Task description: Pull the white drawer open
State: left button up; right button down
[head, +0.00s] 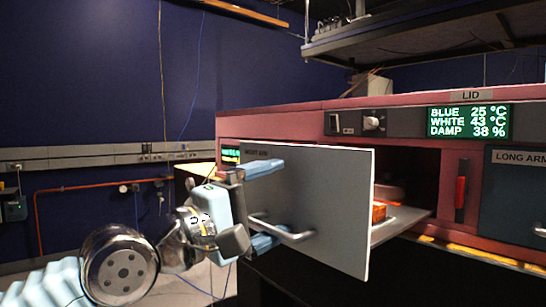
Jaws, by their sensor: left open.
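The drawer's pale grey-white front panel (335,200) stands out in front of the pink cabinet (290,118). Behind it a light drawer floor (400,222) reaches back into the dark opening, so the drawer is partly out. A metal bar handle (298,237) sits low on the panel. My left gripper (272,204) is open in front of the panel's left part. Its upper blue finger is above the handle and its lower one is close to the handle's left end. I cannot tell whether it touches. My right gripper is not in view.
An orange object (379,213) lies in the drawer behind the panel. To the right are a red handle (461,192) and a dark panel labelled LONG ARM (518,200). A green display (468,122) is above. A dark shelf (420,35) overhangs the cabinet.

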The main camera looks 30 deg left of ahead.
pick_arm(q)
jog(key=s+d+r, duration=0.1)
jog(key=s+r, duration=0.2)
jog(key=r, duration=0.2)
jog(key=shift+d+r+h, duration=0.25)
jog(key=shift+d+h, duration=0.05)
jog(key=shift+d, duration=0.05)
jog(key=s+d+r, duration=0.1)
jog(key=s+d, duration=0.1)
jog(key=s, duration=0.1)
jog(key=s+d+r, duration=0.1)
jog(key=s, duration=0.1)
jog(key=shift+d+r, duration=0.35)
jog(key=shift+c, duration=0.3)
jog(key=s+d, duration=0.1)
jog(key=s+r, duration=0.1)
jog(key=shift+s+d+p, duration=0.3)
jog(key=shift+s+d, duration=0.05)
jog(key=shift+s, duration=0.05)
jog(key=c, duration=0.7)
jog(key=shift+s+d+f, duration=0.1)
jog(key=shift+s+d, duration=0.05)
jog(key=shift+d, duration=0.05)
